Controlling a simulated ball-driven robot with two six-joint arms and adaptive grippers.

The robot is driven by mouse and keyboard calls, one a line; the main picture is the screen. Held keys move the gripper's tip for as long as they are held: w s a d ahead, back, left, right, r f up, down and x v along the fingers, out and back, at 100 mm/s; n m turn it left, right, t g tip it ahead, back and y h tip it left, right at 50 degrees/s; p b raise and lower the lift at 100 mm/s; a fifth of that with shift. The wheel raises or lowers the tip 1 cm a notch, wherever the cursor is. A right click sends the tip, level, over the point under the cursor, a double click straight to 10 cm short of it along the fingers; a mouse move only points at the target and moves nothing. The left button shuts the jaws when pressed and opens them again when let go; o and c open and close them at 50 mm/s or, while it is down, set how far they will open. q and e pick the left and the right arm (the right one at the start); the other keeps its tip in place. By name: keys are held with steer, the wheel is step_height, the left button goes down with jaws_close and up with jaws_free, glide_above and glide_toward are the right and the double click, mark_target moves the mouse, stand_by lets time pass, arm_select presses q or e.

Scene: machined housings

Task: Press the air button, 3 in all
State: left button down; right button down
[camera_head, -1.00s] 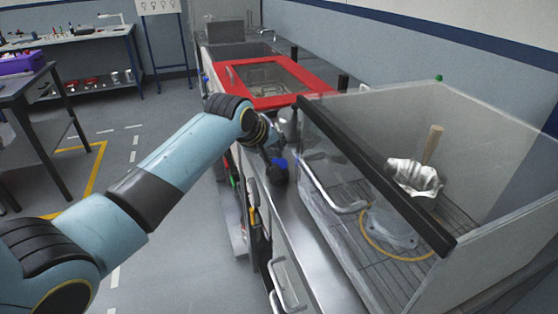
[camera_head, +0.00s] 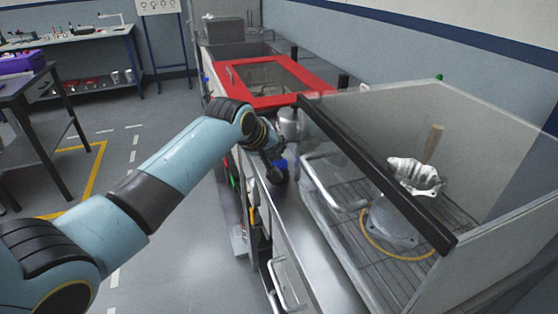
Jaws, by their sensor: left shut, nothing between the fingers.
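My left gripper (camera_head: 278,172) is at the end of my pale blue arm, low at the front side of the steel bench. It is small and dark in this view and it is shut with nothing in its fingers. A small blue part (camera_head: 280,163) shows right at the gripper; I cannot tell whether it is the air button or part of my gripper. The air button cannot be made out clearly. A metal housing (camera_head: 415,177) stands in the clear-walled cabinet on the right, above a grey round base (camera_head: 392,224). My right gripper is not in view.
The clear cabinet has a black top bar (camera_head: 380,178) and a bent metal handle (camera_head: 333,184). A red-framed lid (camera_head: 268,78) lies further back. A metal canister (camera_head: 290,124) stands behind my left wrist. Open floor (camera_head: 170,262) lies left of the bench.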

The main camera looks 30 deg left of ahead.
arm_select(q)
steer(key=shift+f, duration=0.55)
stand_by(0.5)
steer(key=shift+r+p, duration=1.15)
steer(key=shift+r, duration=0.1)
step_height(320, 180, up, 5)
steer(key=p, duration=0.5)
steer(key=shift+r+p, duration=0.1)
steer(key=shift+p, duration=0.25)
stand_by(1.1)
